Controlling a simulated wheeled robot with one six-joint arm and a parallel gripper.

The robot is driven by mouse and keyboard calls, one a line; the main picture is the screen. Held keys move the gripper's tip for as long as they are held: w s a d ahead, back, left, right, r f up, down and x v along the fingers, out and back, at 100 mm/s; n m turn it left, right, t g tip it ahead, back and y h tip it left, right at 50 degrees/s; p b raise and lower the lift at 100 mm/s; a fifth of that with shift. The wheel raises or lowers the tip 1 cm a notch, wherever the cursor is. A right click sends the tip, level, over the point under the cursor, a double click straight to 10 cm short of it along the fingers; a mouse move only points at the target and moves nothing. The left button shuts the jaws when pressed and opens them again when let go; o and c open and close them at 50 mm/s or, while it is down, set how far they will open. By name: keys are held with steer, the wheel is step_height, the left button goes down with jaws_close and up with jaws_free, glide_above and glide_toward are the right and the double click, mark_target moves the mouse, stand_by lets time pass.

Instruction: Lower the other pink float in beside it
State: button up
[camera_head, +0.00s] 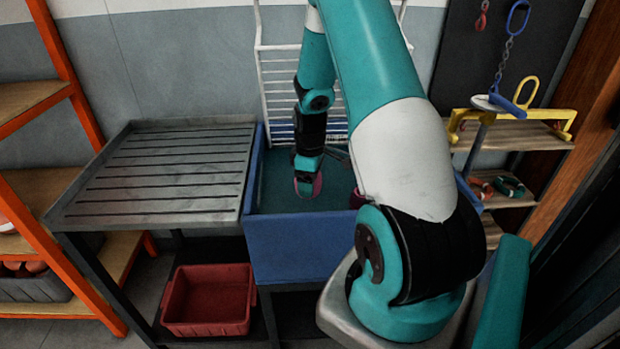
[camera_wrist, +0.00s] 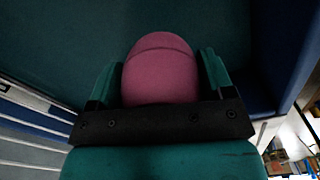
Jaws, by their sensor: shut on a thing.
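My gripper (camera_head: 307,181) points down inside the blue bin (camera_head: 305,249). It is shut on a pink float (camera_head: 317,185), which shows only as a thin pink edge in the head view. In the wrist view the rounded pink float (camera_wrist: 160,72) sits between the two fingers of my gripper (camera_wrist: 158,84). Another pink float (camera_head: 357,197) is in the bin to the right, partly hidden by my arm. The two floats look apart. I cannot tell whether the held float touches the bin's dark green floor.
A grey slatted table (camera_head: 165,172) adjoins the bin on the left. A red tub (camera_head: 208,300) stands below. A white wire rack (camera_head: 278,85) rises behind the bin. A yellow bar (camera_head: 530,112) and shelf are at right. The orange shelf rack (camera_head: 70,75) is at far left.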

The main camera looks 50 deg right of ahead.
step_height(320, 180, down, 8)
steer(key=b, duration=0.5)
steer(key=shift+r+b, duration=0.15)
steer(key=shift+b, duration=0.2)
steer(key=o, duration=0.9)
steer(key=shift+o, duration=0.2)
